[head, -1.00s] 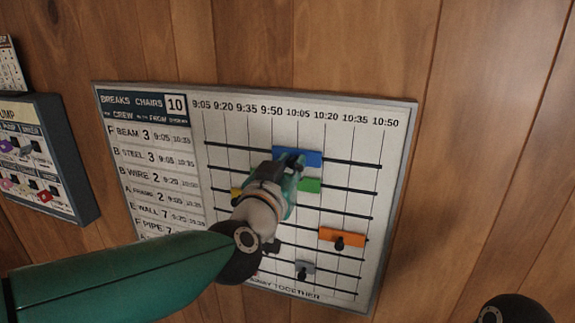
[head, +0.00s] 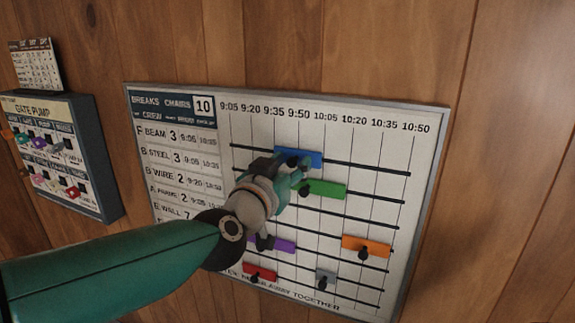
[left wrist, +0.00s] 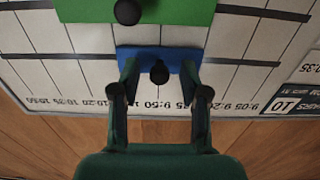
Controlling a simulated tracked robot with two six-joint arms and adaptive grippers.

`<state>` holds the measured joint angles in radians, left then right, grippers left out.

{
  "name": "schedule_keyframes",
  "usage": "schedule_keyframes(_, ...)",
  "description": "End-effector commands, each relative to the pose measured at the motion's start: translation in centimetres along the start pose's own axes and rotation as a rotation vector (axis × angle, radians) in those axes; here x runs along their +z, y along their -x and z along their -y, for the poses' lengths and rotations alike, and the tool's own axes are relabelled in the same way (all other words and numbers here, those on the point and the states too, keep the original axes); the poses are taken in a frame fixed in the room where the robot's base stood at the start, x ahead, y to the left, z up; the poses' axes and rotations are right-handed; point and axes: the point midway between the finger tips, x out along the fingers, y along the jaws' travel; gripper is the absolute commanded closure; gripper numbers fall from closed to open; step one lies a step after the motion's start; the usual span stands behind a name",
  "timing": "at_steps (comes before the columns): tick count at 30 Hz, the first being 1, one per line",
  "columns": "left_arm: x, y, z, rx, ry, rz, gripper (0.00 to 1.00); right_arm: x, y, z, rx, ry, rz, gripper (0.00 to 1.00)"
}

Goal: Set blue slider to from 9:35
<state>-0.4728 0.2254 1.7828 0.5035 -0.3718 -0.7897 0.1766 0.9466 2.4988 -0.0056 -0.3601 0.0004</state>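The blue slider (head: 310,160) sits on the top rail of the white break board (head: 398,150), spanning roughly from the 9:35 line to the 10:05 line. In the left wrist view the blue slider (left wrist: 180,56) is upside down, with its black knob standing between my fingers. My left gripper (head: 292,168) is open at the slider, one finger on each side of the knob with gaps. The finger links (left wrist: 160,75) cover parts of the slider. My right gripper is not in view.
A green slider (head: 328,189) lies close below the blue one. A gate pump panel (head: 98,150) hangs at left. Bare wooden wall (head: 490,130) is at right.

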Motion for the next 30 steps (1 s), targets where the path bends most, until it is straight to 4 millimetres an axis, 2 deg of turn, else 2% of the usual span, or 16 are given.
schedule_keyframes(6, 0.0, 0.2, 0.0, 0.000, 0.000, -0.001, 0.55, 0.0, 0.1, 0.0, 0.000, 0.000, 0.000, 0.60)
schedule_keyframes(11, -0.1, 1.6, 0.0, 0.000, 0.000, -0.002, 0.55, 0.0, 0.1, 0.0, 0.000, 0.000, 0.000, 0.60)
schedule_keyframes(24, 0.0, 9.8, 0.1, 0.000, 0.001, -0.002, 0.55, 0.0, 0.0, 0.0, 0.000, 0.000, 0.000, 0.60)
schedule_keyframes(30, 0.1, 11.6, 0.0, 0.001, 0.000, -0.001, 0.55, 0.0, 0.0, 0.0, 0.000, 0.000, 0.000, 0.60)
